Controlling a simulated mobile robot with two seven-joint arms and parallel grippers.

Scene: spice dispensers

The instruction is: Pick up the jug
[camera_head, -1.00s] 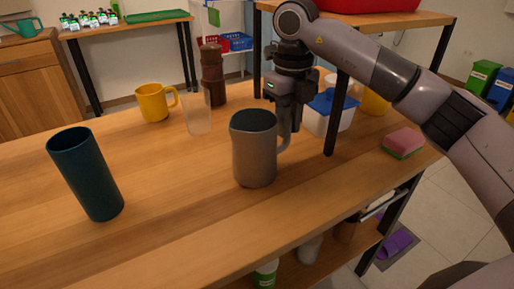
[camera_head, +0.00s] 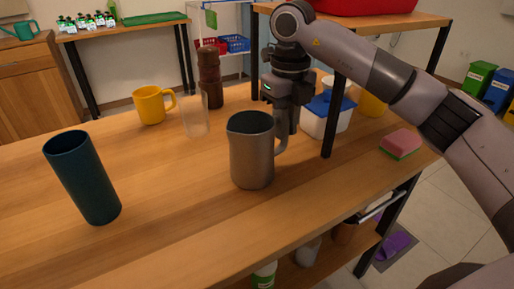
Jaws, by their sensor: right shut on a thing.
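The jug (camera_head: 252,158) is a grey cylinder with an open top and a handle on its right side. It stands about upright at the middle of the wooden table; I cannot tell whether its base touches the table. My right gripper (camera_head: 283,131) comes down from above behind the jug and is shut on the jug's handle. The fingertips are partly hidden by the handle and jug. My left gripper is not in view.
A dark teal tumbler (camera_head: 84,180) stands at left. Behind the jug are a yellow mug (camera_head: 151,106), a clear glass (camera_head: 196,118) and a brown mill (camera_head: 210,80). A blue-lidded box (camera_head: 325,122), a black post (camera_head: 333,115) and a sponge (camera_head: 401,143) are at right.

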